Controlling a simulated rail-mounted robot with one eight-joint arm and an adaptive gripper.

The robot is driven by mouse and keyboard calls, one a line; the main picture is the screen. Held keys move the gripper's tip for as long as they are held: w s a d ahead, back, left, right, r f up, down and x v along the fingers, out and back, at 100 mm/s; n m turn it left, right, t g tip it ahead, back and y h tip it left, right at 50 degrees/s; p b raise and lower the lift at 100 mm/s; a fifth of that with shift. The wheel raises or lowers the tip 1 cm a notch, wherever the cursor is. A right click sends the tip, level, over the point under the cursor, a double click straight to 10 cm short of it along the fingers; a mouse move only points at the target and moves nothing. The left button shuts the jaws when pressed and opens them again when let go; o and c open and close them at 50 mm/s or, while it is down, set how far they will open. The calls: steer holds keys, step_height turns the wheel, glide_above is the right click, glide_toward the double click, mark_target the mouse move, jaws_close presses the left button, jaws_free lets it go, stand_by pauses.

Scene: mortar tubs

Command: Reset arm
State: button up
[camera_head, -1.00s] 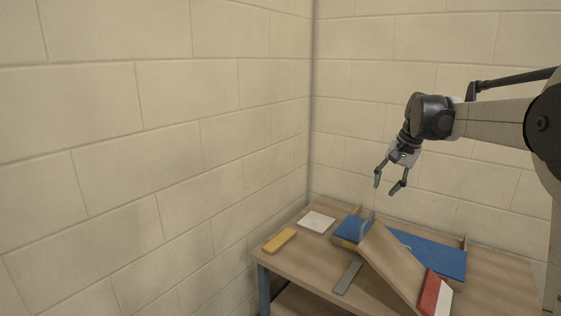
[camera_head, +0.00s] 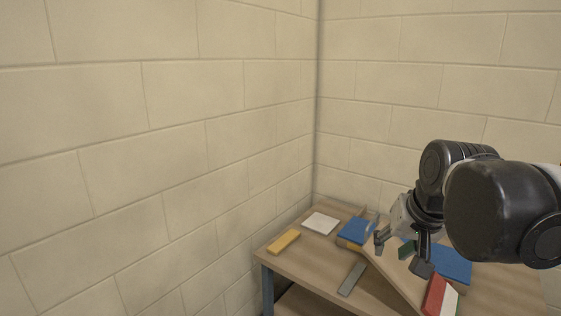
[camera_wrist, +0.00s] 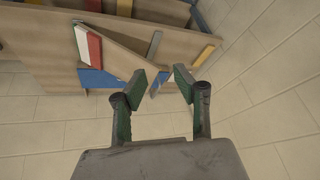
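My gripper (camera_head: 400,255) is open and empty in the head view, in front of the table's right half and partly covering the items there. In the wrist view my gripper (camera_wrist: 168,84) shows two green-padded fingers spread apart with nothing between them. My black arm links fill the right side of the head view.
A wooden table (camera_head: 318,268) stands in the wall corner. On it are a yellow block (camera_head: 284,242), a white tile (camera_head: 320,223), a grey strip (camera_head: 352,278), blue pieces (camera_head: 452,263), a tilted board (camera_head: 394,280) and a red-and-white block (camera_head: 437,296). Block walls rise behind and left.

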steer(key=s+a+f+n+t, duration=0.1)
steer(key=s+f+n, duration=0.1)
steer(key=s+f, duration=0.5)
steer(key=s, duration=0.4)
steer(key=shift+s+a+f+t, duration=0.15)
steer(key=shift+a+f+t, duration=0.15)
steer(key=shift+a+f, duration=0.1)
stand_by(1.2)
